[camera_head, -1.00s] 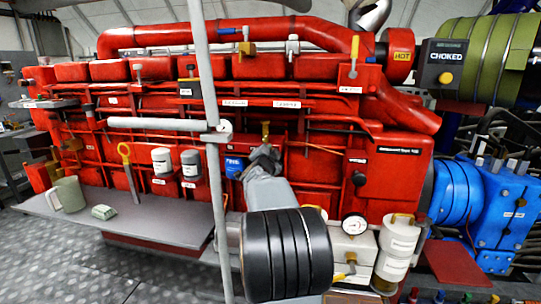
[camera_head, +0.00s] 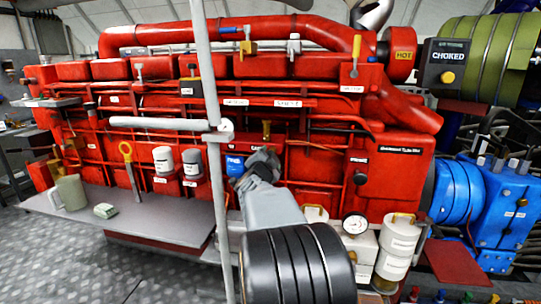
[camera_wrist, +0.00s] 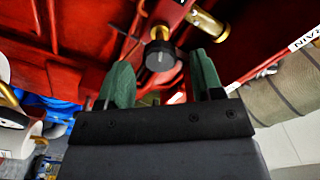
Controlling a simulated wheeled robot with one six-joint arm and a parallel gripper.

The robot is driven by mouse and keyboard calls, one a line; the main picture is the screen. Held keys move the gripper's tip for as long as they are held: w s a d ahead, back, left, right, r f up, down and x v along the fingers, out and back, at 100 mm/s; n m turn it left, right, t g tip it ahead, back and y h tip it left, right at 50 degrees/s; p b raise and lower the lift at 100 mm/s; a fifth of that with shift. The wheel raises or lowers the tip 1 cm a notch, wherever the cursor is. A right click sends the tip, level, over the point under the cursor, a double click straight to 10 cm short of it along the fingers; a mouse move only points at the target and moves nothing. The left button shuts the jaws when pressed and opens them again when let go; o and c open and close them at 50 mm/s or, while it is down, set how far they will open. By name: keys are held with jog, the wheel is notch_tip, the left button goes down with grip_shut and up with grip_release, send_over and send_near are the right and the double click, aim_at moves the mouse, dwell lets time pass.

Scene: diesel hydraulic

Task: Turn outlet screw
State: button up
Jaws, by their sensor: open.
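My gripper (camera_wrist: 160,82) shows in the wrist view with its two green fingers apart and nothing between their tips. A dark round knob or screw head (camera_wrist: 160,56) on a brass fitting is just beyond the fingertips, roughly centred between them; no contact is visible. I cannot tell for certain that it is the outlet screw. My arm hides the part in front of the fingers.
A grey vertical pole (camera_head: 208,90) stands left of my arm. A pressure gauge (camera_head: 355,224) and white canisters (camera_head: 398,245) are close on the right. A brass cylinder (camera_wrist: 206,25) is above the fingers.

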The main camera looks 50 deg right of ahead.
jog(key=shift+v, duration=1.1)
